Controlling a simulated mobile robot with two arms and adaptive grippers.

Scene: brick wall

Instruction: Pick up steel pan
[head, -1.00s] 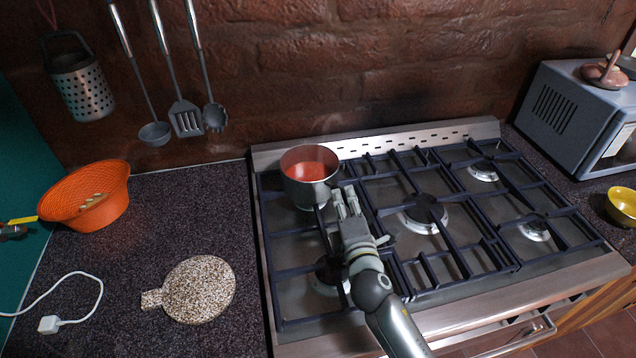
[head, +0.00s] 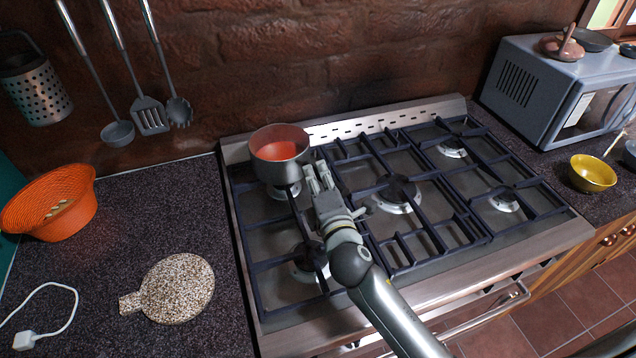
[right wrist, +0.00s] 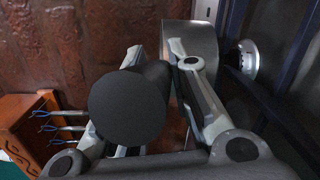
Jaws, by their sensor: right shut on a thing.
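The steel pan (head: 281,168) is over the back-left burner of the stove, upright, with a reddish interior. In the right wrist view its grey metal side (right wrist: 200,42) shows behind the fingers. My right gripper (head: 318,176) is at the pan's near right side. It is shut on the pan's dark round handle (right wrist: 128,106), whose end fills the middle of the right wrist view between the two fingers. I cannot tell whether the pan's base touches the grate. My left gripper is not in view.
The stove (head: 450,262) has several burners under dark grates. An orange colander (head: 75,212) and a speckled board (head: 178,288) lie on the left counter. Utensils (head: 150,115) hang on the brick wall behind. A microwave (head: 540,85) and a yellow bowl (head: 591,173) stand at right.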

